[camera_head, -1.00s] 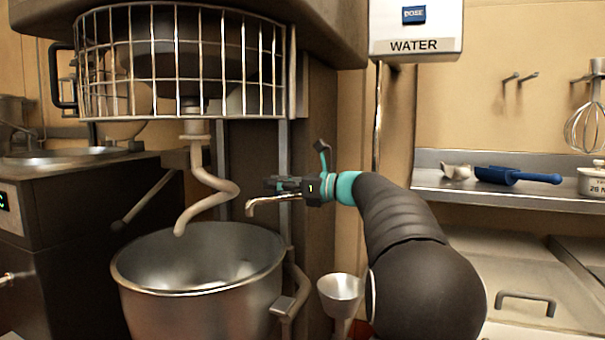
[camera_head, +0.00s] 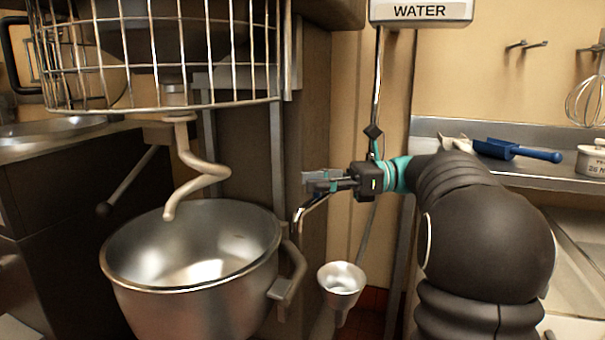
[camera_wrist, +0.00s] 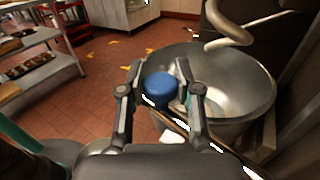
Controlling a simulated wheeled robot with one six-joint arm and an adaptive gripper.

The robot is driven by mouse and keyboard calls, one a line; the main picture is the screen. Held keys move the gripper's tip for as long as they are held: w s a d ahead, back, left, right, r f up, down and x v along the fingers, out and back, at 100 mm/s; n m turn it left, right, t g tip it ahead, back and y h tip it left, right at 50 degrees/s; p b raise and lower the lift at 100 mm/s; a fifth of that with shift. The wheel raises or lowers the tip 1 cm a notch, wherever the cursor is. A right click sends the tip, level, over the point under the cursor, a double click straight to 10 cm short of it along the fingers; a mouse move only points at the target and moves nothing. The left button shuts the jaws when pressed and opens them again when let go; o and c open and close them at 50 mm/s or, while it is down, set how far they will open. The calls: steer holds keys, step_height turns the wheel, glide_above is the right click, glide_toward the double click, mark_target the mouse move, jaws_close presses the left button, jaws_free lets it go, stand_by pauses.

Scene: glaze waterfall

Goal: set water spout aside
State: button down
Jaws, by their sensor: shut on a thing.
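The water spout (camera_head: 313,207) is a thin, curved metal tube in the head view. Its bent end hangs beside the right rim of the steel mixing bowl (camera_head: 190,283), near the bowl's handle. My gripper (camera_head: 325,183) is shut on the spout, right of and above the bowl. In the wrist view, a blue round piece (camera_wrist: 160,88) sits between my fingertips (camera_wrist: 160,92), and the thin tube (camera_wrist: 207,138) runs to the lower right. The bowl (camera_wrist: 240,80) lies beyond. The exact contact of fingers and spout is partly hidden.
A pale spiral dough hook (camera_head: 197,165) and a wire guard (camera_head: 160,60) hang above the bowl. A metal funnel (camera_head: 341,280) stands below my gripper. The WATER box (camera_head: 420,12) is on the wall above. A shelf (camera_head: 560,170) is at the right.

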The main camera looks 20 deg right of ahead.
stand_by(0.3)
steer(key=c, duration=0.8)
jaws_free()
